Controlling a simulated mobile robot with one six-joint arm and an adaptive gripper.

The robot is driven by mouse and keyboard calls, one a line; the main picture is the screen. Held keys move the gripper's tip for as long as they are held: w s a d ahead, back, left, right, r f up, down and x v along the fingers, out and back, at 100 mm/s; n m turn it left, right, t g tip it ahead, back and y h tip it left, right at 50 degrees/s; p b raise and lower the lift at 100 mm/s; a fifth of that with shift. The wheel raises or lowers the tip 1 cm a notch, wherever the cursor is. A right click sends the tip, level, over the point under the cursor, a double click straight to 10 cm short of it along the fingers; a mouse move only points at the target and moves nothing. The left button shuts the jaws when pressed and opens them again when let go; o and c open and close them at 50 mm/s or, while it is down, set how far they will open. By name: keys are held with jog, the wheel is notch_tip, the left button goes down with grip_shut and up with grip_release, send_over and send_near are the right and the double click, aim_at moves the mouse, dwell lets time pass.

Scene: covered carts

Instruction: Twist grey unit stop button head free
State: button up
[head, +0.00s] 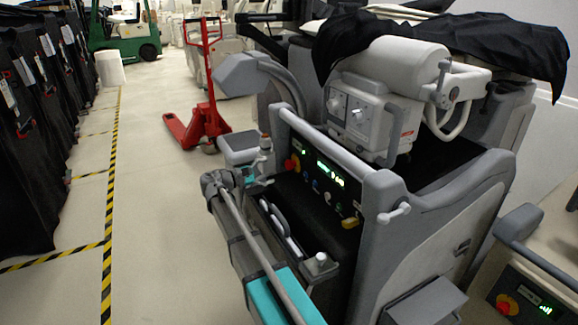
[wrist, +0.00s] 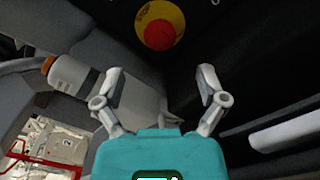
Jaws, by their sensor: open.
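The grey unit (head: 418,235) stands at the centre right of the head view, with a black control panel under a light grey rail. Its red stop button head (head: 292,163) sits at the panel's left end. In the wrist view the round red head (wrist: 160,34) shows with a yellow ring around it, near the top edge. My gripper (wrist: 159,78) is open and empty, its two fingers spread apart. The button is beyond the fingertips, roughly centred between them, and not touched. In the head view my gripper's teal body is close to the panel's left end.
A white bottle with an orange cap (wrist: 72,76) is left of my fingers in the wrist view. Another unit with a red button (head: 507,304) stands at the lower right. A red pallet jack (head: 205,120) is behind. Covered carts (head: 30,140) line the left; the floor between is clear.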

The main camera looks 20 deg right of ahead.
aim_at(286, 166)
jog(key=d, duration=0.8)
jog(key=shift+w+d, duration=0.1)
